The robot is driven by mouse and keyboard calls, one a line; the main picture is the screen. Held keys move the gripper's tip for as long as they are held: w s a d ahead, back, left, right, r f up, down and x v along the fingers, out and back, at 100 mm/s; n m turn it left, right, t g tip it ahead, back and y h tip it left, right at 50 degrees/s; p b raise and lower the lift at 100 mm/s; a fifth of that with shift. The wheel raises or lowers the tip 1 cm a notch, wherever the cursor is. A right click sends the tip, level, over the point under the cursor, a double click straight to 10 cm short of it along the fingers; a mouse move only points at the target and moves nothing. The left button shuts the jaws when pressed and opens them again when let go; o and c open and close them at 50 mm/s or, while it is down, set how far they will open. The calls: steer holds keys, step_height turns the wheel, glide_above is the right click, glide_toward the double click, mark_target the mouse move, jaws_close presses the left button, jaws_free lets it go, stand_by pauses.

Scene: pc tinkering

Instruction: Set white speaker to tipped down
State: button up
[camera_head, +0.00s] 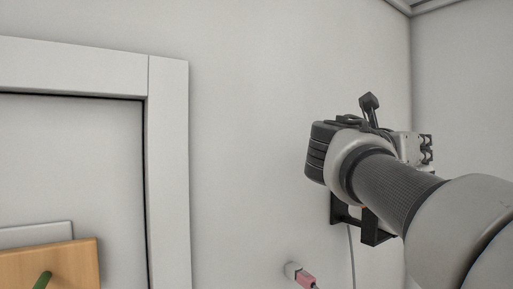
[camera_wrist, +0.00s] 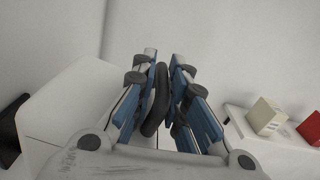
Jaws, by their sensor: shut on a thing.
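My gripper (camera_wrist: 163,62) shows in the wrist view, its blue-padded fingers close together on a dark, rounded, upright thing (camera_wrist: 157,100). I cannot tell what this dark thing is or what it belongs to. A large white box-like body (camera_wrist: 72,108) stands left of the fingers; I cannot tell if it is the white speaker. In the head view my arm reaches in from the right, and my wrist hides the fingers and what they hold. No speaker can be made out there.
In the wrist view a cream cube (camera_wrist: 265,117) and a red block (camera_wrist: 310,131) sit on a white surface at right, and a black object (camera_wrist: 10,130) is at far left. In the head view a pink-ended plug (camera_head: 303,277) is low, and a white frame (camera_head: 168,170) is left.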

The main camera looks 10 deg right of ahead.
jaws_close()
